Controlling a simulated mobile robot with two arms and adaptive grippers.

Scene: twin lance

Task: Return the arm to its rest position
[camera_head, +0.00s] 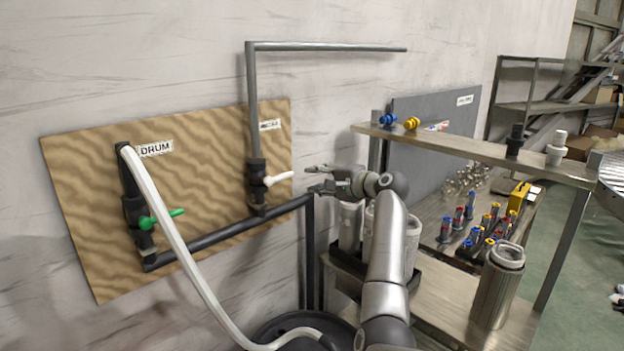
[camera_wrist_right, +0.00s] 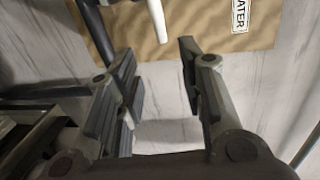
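My right arm reaches up from the bottom of the head view, and its gripper (camera_head: 312,179) is just right of the white valve handle (camera_head: 278,177), apart from it. In the right wrist view the gripper (camera_wrist_right: 155,85) has its two fingers spread wide with nothing between them. The white handle (camera_wrist_right: 157,18) also shows at the top of that view, beyond the fingertips. My left gripper does not show in either view.
A board (camera_head: 80,185) on the wall carries dark pipes, a green valve handle (camera_head: 160,219) and a white hose (camera_head: 180,245). At right, a shelf (camera_head: 470,147) stands over a bench with several small coloured parts and a metal canister (camera_head: 494,290).

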